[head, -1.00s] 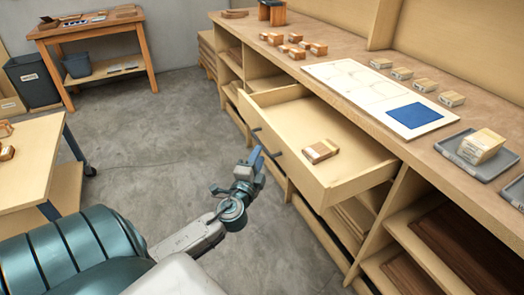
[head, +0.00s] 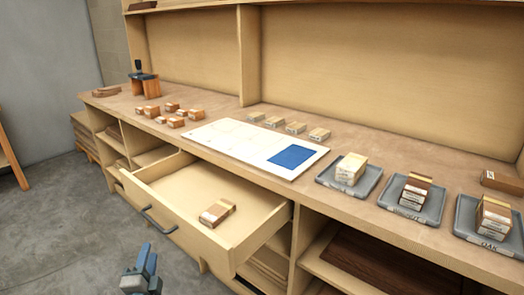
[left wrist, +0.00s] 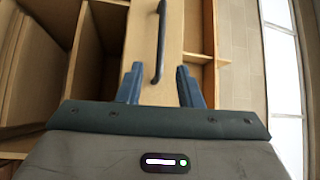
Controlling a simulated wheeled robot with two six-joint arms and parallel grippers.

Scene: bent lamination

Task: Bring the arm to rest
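My left gripper (head: 140,275) is at the bottom of the head view, in front of the open drawer. In the left wrist view its two blue fingers (left wrist: 158,86) stand apart with nothing between them, so it is open and empty. The dark drawer handle (left wrist: 160,42) is ahead of the fingers and apart from them; it also shows on the drawer front (head: 158,222) in the head view. The drawer (head: 262,237) is pulled out, with a small stack of wood blocks (head: 217,212) inside. My right gripper is not in view.
The bench top (head: 400,150) carries a white board (head: 225,138) with a blue square (head: 291,156), several small blocks, and grey trays (head: 330,180) holding block stacks. Open shelves are below the bench. The grey floor (head: 60,220) at left is clear.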

